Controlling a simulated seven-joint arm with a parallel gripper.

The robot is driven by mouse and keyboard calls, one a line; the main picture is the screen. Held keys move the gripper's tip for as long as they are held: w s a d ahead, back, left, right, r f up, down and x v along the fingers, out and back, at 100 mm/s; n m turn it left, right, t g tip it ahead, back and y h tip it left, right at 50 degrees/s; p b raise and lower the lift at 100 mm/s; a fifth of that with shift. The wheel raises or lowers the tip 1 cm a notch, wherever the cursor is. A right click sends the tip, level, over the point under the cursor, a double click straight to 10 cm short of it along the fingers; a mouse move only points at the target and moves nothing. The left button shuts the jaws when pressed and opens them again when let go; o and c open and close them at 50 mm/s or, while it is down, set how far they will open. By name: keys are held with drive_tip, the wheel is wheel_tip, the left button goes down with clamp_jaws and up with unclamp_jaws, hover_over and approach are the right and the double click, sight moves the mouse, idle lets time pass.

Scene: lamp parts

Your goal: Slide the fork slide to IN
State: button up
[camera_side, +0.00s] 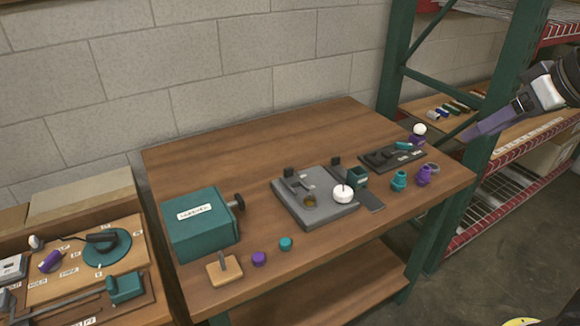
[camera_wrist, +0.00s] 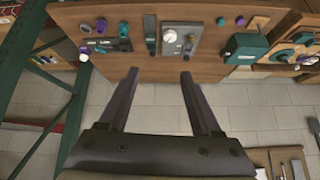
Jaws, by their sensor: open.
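A grey fixture plate (camera_side: 318,212) lies mid-table, with a light grey forked piece (camera_side: 298,185) near a brass-coloured round hole and a white round knob (camera_side: 343,193). To its right is a black panel (camera_side: 388,161) with small white labels and a teal handle (camera_side: 403,146). I cannot read the labels or tell for certain which piece is the fork slide. In the wrist view the grey plate (camera_wrist: 181,50) and the black panel (camera_wrist: 104,45) lie beyond my fingertips. My gripper (camera_side: 468,137) is open and empty, off the table's right end; in the wrist view its fingers (camera_wrist: 158,76) are wide apart.
A teal box (camera_side: 200,223) with a black knob stands at the table's left. Teal and purple caps (camera_side: 285,243) lie at the front edge, and teal and purple cups (camera_side: 399,180) at the right. A green rack post (camera_side: 398,60) rises behind. The back of the table is clear.

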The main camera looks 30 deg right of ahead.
drive_tip(key=w+a+r, duration=0.1)
drive_tip(key=w+r, duration=0.2)
drive_tip(key=w, duration=0.5)
drive_tip(key=n+g, duration=0.1)
drive_tip(key=g, duration=0.2)
hover_over(288, 168)
drive_tip(key=s, duration=0.5)
wheel_tip(288, 168, down, 21)
drive_tip(key=x, duration=1.2)
clamp_jaws()
